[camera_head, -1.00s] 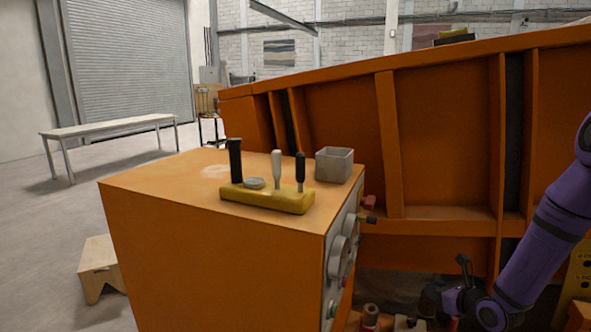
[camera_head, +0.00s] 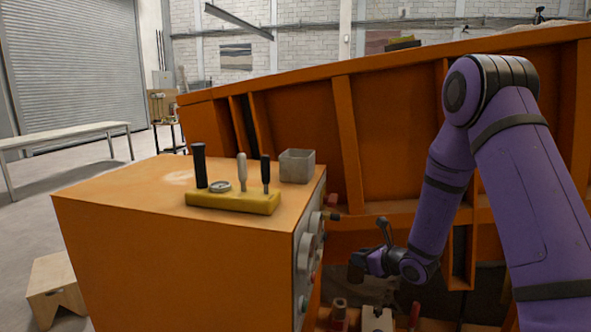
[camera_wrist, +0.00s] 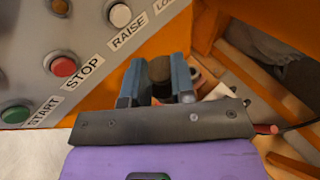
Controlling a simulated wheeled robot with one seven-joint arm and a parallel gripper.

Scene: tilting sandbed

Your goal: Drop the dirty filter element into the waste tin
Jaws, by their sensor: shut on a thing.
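My gripper (camera_wrist: 157,82) is shut on a dark, short cylinder (camera_wrist: 160,70), which looks like the dirty filter element. It sits upright between the two blue fingers in the wrist view. In the head view my gripper (camera_head: 358,266) is low, right of the orange cabinet and below its top; the held thing is a small dark shape there. A grey, square, open-topped tin (camera_head: 297,167), likely the waste tin, stands on the cabinet top near its back right corner. It is up and left of my gripper. Its inside bottom is hidden.
A yellow holder (camera_head: 232,202) with upright handled tools stands on the orange cabinet (camera_head: 170,250), left of the tin. The cabinet's control panel (camera_wrist: 85,55) with buttons is close to my gripper. The orange sandbed frame (camera_head: 290,120) rises behind. Small parts (camera_head: 376,318) lie below.

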